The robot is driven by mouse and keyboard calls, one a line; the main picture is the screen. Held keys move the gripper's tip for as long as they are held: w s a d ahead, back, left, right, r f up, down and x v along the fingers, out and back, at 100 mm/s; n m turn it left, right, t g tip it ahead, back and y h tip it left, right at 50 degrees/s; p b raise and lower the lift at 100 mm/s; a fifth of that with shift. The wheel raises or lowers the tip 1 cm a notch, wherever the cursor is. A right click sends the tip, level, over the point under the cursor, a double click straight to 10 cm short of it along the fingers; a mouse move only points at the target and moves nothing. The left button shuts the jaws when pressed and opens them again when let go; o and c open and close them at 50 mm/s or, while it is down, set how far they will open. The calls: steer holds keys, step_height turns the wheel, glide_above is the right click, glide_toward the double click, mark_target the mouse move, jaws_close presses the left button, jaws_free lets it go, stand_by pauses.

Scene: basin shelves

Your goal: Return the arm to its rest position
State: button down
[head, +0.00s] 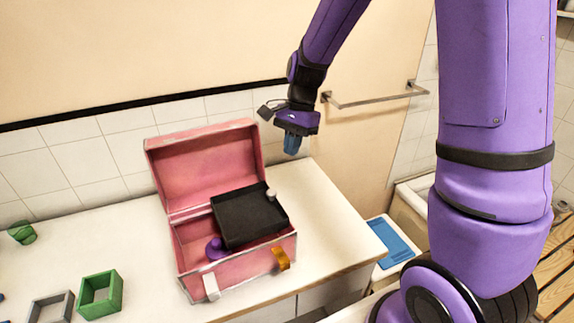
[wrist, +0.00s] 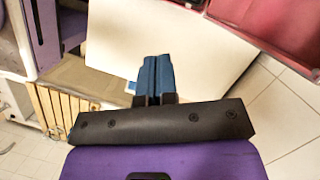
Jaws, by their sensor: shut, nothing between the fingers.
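My gripper (head: 292,143) hangs in the air above the back right of the counter, to the right of the pink box's raised lid. Its blue fingers are together with nothing between them, as the wrist view (wrist: 154,75) also shows. My purple arm reaches down to it from the top of the head view. The fingers touch nothing.
The open pink box (head: 240,278) stands on the white counter (head: 335,222), holding a black tray (head: 247,215) and a purple object (head: 215,248). Green (head: 100,295) and grey (head: 50,308) square frames lie at left. A towel rail (head: 375,99) is on the wall at right.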

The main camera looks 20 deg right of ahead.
steer(key=s+d+r+n+t+h, duration=0.1)
steer(key=s+d+r+n+t, duration=0.15)
steer(key=s+r+n, duration=0.7)
steer(key=s+r+n+t+h, duration=0.1)
steer(key=s+r+t, duration=0.1)
steer(key=s+r, duration=0.2)
steer(key=s+d+r+n+t+h, duration=0.1)
steer(key=s+r, duration=0.4)
steer(key=s, duration=0.5)
steer(key=shift+d+r+n+t, duration=0.2)
steer(key=shift+n+t, duration=0.15)
steer(key=shift+t, duration=0.3)
steer(key=c, duration=1.8)
jaws_free()
steer(key=shift+w, duration=0.1)
